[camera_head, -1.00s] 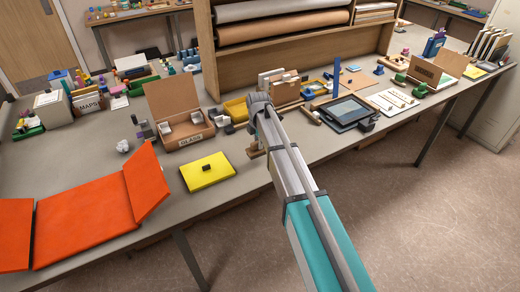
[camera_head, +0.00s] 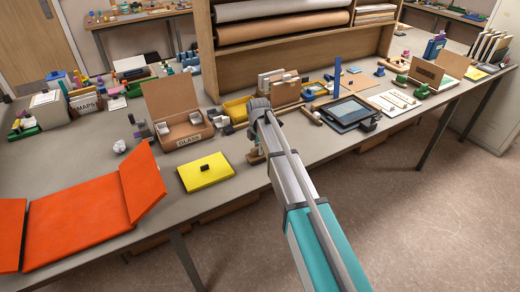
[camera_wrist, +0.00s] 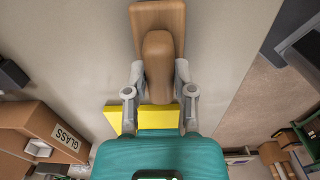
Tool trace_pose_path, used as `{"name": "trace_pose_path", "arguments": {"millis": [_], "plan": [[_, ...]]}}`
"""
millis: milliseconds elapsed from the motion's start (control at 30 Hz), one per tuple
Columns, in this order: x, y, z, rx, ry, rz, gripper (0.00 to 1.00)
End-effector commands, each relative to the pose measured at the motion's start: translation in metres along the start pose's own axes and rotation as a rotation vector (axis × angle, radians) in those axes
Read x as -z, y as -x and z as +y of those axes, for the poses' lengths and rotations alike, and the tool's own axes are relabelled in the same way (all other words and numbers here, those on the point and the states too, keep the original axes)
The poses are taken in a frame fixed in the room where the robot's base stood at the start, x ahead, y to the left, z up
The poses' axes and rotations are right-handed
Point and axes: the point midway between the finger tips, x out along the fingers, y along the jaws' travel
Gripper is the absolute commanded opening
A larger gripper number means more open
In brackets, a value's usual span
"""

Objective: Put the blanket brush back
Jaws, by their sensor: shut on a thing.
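The blanket brush (camera_wrist: 158,18) has a light wooden block and a darker wooden rounded handle in the wrist view. My gripper (camera_wrist: 159,78) is shut on that handle, one grey finger on each side. In the head view my gripper (camera_head: 256,150) is at the near edge of the table, right of the yellow pad, and the arm hides much of it. A small brown part of the brush shows beneath it. I cannot tell whether the brush touches the table. The bristles are not visible.
The yellow pad (camera_head: 206,172) and an open cardboard GLASS box (camera_head: 184,132) stand to the left. A large orange folder (camera_head: 82,212) lies at the far left. A dark tablet-like tray (camera_head: 348,112) is to the right. Bare tabletop (camera_head: 236,157) shows beside the yellow pad.

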Motion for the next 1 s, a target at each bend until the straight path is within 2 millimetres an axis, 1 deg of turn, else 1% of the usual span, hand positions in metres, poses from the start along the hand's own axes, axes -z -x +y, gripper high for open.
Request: {"name": "trace_pose_path", "arguments": {"millis": [167,200,267,300,367,767,1000], "plan": [[0.0001,-0.0042,0.0000,0.000,0.000,0.000,0.00],[0.0001,-0.0031,0.0000,0.000,0.000,0.000,0.39],[0.0001,-0.0029,0.0000,0.000,0.000,0.000,0.50],[0.0001,-0.0028,0.0001,0.000,0.000,0.000,0.58],[0.0001,-0.0028,0.0001,0.000,0.000,0.000,0.68],[0.0000,-0.0022,0.0000,0.000,0.000,0.000,0.68],[-0.0001,0.0052,0.0000,0.000,0.000,0.000,0.68]]}}
